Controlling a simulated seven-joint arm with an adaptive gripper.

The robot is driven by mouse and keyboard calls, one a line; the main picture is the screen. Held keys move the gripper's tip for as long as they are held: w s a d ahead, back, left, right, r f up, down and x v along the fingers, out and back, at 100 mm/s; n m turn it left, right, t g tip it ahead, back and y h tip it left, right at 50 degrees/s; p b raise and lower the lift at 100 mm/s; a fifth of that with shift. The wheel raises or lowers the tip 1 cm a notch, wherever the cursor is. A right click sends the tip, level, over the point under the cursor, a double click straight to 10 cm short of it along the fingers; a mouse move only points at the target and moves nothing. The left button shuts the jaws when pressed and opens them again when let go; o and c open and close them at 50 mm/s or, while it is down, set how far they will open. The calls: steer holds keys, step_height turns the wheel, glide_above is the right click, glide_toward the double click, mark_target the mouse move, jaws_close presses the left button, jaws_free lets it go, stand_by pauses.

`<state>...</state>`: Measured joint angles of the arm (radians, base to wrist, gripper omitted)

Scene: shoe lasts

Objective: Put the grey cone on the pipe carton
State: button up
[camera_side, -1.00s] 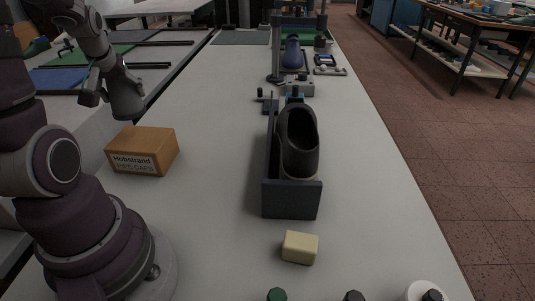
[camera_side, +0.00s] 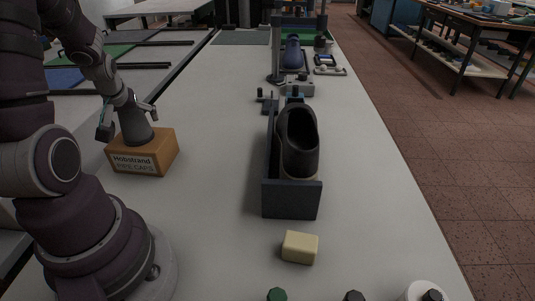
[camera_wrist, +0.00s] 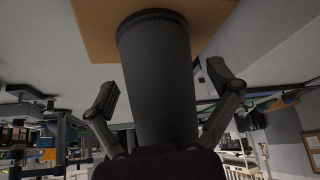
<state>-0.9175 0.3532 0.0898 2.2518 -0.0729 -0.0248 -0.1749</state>
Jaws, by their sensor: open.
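The grey cone (camera_side: 135,127) stands upright on top of the pipe carton (camera_side: 143,162), a brown box labelled "PIPE CAPS", in the side view. My gripper (camera_side: 129,116) is around the cone's upper part with its fingers spread apart. In the wrist view the cone (camera_wrist: 160,80) fills the middle, its wide end against the brown carton face (camera_wrist: 95,22). My gripper's fingers (camera_wrist: 163,90) stand clear of the cone on both sides.
A dark shoe last (camera_side: 299,145) sits in a dark open holder (camera_side: 291,198) to the right of the carton. A pale yellow block (camera_side: 300,248) lies in front of it. The bench between carton and holder is clear.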

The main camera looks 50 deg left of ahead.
steer(key=shift+r, duration=0.15)
steer(key=shift+d+r, duration=0.1)
steer(key=shift+r, duration=0.15)
steer(key=v, duration=1.1)
steer(key=w+d+m+t+h, duration=0.1)
steer(key=w+d+m+h, duration=0.1)
steer(key=d+m, duration=0.4)
steer(key=w+d+r+m+t+h, duration=0.1)
steer(key=d+m+h, duration=0.3)
steer(key=d, duration=1)
steer(key=w+m+t, duration=0.1)
steer(key=m, duration=0.2)
steer(key=shift+d+r+m, duration=0.3)
steer(key=shift+d, duration=0.1)
